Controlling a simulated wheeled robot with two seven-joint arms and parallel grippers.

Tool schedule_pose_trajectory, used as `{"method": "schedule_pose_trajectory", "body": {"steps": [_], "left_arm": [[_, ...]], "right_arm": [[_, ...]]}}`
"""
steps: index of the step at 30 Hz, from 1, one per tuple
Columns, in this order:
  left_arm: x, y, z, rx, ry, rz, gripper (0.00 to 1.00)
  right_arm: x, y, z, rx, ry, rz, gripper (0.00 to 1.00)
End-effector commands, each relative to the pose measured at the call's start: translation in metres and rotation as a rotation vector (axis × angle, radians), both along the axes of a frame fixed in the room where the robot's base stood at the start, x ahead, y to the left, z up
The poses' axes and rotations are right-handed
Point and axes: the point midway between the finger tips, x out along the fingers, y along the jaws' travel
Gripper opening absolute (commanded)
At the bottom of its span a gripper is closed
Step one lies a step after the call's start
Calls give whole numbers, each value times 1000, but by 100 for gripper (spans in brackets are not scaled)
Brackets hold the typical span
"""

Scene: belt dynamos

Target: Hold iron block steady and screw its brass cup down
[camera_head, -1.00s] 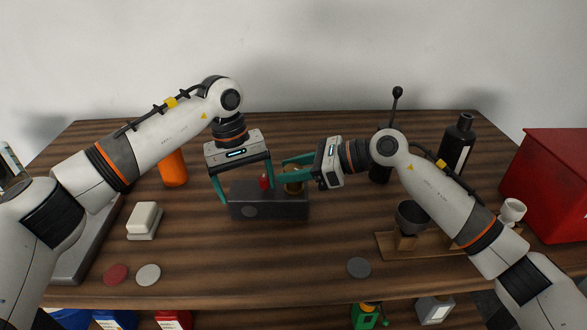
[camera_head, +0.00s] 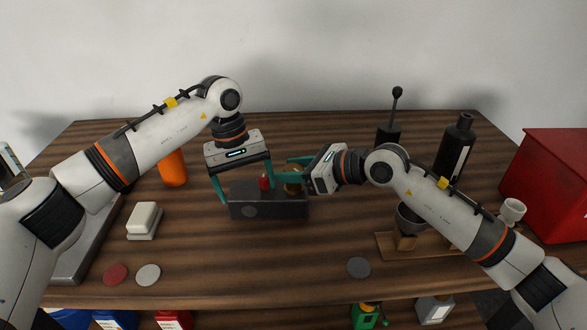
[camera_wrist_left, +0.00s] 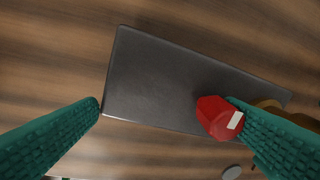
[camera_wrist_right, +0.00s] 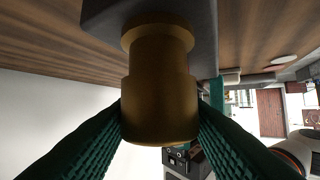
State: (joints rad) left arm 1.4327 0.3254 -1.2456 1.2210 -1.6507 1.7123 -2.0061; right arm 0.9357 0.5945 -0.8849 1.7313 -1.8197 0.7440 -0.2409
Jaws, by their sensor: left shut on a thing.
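The dark iron block (camera_head: 268,205) lies on the wooden table and also shows in the left wrist view (camera_wrist_left: 165,85). My left gripper (camera_head: 244,190) comes down from above with its teal fingers spread wide and shut on the block. The brass cup (camera_head: 293,186) sits at the block's right end, partly hidden by my right gripper (camera_head: 296,171). In the right wrist view the brass cup (camera_wrist_right: 160,95) stands between both fingers, which lie close at its sides; I cannot tell whether they grip it. A red knob (camera_head: 264,183) is on the block beside a left finger.
An orange cylinder (camera_head: 173,168) and a white block (camera_head: 143,219) stand left. Red (camera_head: 115,274), pale (camera_head: 148,274) and grey discs (camera_head: 359,267) lie in front. A black bottle (camera_head: 457,142), a wooden stand (camera_head: 385,246), a white cup (camera_head: 512,210) and a red box (camera_head: 550,185) are right.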

Motion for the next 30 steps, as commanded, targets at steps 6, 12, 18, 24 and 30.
{"method": "schedule_pose_trajectory", "body": {"steps": [6,12,18,24,30], "left_arm": [[-1,-1,-4,-1,7,-2,18],[-1,-1,-4,-1,7,-3,18],[-1,-1,-4,-1,6,-3,18],[-1,-1,-4,-1,6,-3,18],[-1,-1,-4,-1,6,-4,18]], "right_arm": [[0,0,-1,0,0,0,58],[-1,-2,0,0,-1,0,58],[-12,-22,10,-3,-3,-1,58],[-33,-58,26,-2,-2,-2,58],[-49,-85,39,-3,0,-1,58]]}}
